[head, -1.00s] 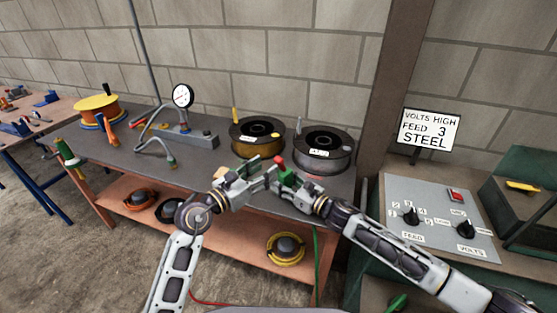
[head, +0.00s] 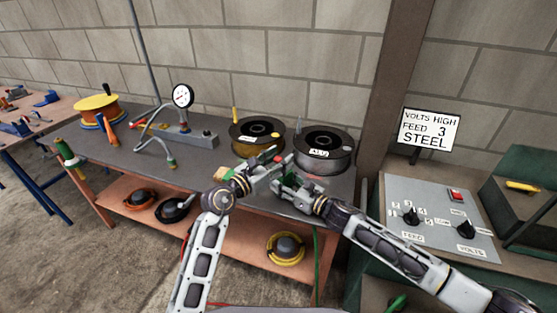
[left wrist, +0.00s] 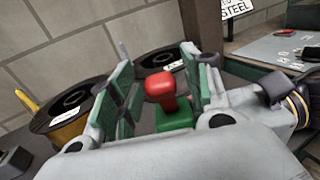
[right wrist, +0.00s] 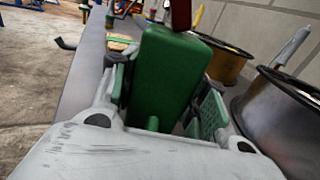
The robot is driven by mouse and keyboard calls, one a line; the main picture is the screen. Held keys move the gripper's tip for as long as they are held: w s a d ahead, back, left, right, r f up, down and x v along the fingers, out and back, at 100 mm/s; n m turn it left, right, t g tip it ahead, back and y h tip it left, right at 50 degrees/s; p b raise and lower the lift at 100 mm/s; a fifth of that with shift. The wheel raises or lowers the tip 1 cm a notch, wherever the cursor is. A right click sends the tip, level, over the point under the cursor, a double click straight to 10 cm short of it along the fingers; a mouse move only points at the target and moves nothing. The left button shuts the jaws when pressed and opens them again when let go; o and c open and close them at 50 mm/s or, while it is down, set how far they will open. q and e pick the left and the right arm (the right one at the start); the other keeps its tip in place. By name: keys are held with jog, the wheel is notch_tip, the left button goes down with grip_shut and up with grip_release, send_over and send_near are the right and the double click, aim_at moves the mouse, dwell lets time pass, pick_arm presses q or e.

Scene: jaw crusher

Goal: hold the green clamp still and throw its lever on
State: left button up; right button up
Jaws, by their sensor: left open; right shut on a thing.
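The green clamp (right wrist: 163,80) is a green block held between the fingers of my right gripper (right wrist: 165,88), which is shut on it. Its red lever (left wrist: 160,86) rises from the green body in the left wrist view. Only the dark red lower end of the lever shows at the top of the right wrist view (right wrist: 181,14). My left gripper (left wrist: 158,68) is open, with one finger on either side of the red lever. In the head view my left gripper (head: 268,168) largely covers the clamp, just above my right gripper (head: 287,182). I cannot tell whether the left fingers touch the lever.
Both grippers are over the right part of the grey bench (head: 120,152). A yellow-brown spool (head: 257,137) and a dark spool (head: 323,152) stand close behind them. A gauge (head: 182,96) with a hose stands further left. A control panel (head: 437,218) with knobs is at right.

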pick_arm(q)
jog(key=c, duration=1)
jog(key=shift+c, duration=0.2)
jog(key=shift+w+d+r+g+y, duration=0.1)
jog(key=shift+d+g+y, duration=0.05)
jog(key=shift+g+y, duration=0.15)
jog(key=shift+w+d+r+g+y, duration=0.1)
jog(key=shift+w+d+g+y, duration=0.2)
jog(key=shift+g+y, duration=0.25)
jog(key=shift+w+d+r+g+y, duration=0.1)
jog(key=shift+w+d+g+y, duration=0.15)
jog(key=shift+g+y, duration=0.3)
jog(key=shift+w+d+f+g+y, duration=0.1)
jog(key=shift+w+d+g+y, duration=0.2)
jog(key=shift+g+y, duration=0.25)
jog(key=shift+w+d+g+y, duration=0.15)
jog(key=shift+w+g+y, duration=0.15)
jog(key=shift+g, duration=0.35)
pick_arm(e)
jog(key=shift+a, duration=0.1)
pick_arm(q)
jog(key=shift+w+d+f+g+y, duration=0.2)
jog(key=shift+w+d+g+y, duration=0.1)
jog(key=shift+g+y, duration=0.55)
pick_arm(e)
jog(key=shift+s, duration=0.1)
pick_arm(q)
jog(key=shift+w+f+g, duration=0.1)
jog(key=shift+g, duration=0.15)
